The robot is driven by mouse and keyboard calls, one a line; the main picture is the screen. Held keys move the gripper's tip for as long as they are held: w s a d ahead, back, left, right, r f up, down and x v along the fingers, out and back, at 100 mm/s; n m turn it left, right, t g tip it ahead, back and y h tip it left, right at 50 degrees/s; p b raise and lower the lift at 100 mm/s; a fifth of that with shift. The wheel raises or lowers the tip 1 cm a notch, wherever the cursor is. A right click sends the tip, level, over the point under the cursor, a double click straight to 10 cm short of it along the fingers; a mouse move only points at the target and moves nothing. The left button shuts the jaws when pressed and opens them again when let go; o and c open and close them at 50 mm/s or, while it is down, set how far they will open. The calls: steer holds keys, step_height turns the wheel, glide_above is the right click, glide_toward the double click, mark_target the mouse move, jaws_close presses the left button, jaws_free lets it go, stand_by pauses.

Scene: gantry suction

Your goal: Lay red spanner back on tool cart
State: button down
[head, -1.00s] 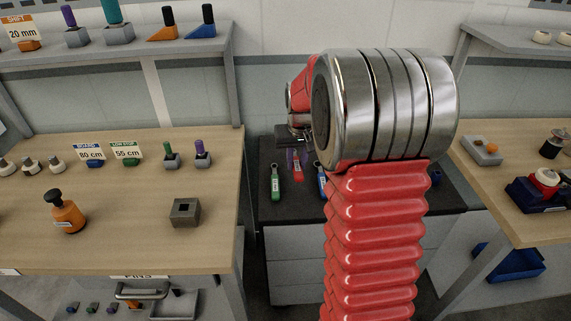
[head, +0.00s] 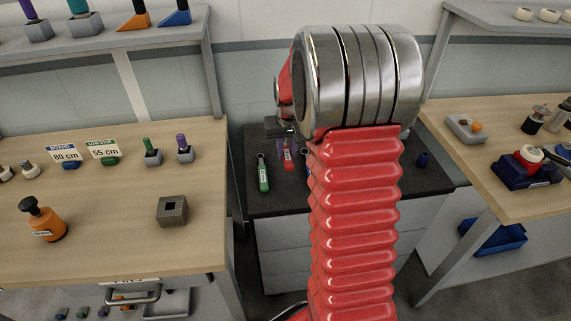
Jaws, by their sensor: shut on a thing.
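The red spanner (head: 288,157) shows below my gripper (head: 286,143) over the dark top of the tool cart (head: 325,201). My gripper is small and partly hidden behind my own arm; it is shut on the spanner's upper part. I cannot tell whether the spanner touches the cart top. A green spanner (head: 263,174) lies on the cart just left of the red one. My arm hides the middle of the cart top.
A wooden bench (head: 100,230) stands left of the cart, with an orange bottle (head: 46,222) and a grey square block (head: 172,210). Another bench (head: 505,195) stands at the right, with a blue bin (head: 492,237) below it. The cart's front strip is bare.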

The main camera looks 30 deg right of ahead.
steer(key=shift+f, duration=1.05)
steer(key=shift+f, duration=1.85)
steer(key=shift+f, duration=0.15)
steer(key=c, duration=1.5)
jaws_free()
steer(key=shift+c, duration=0.2)
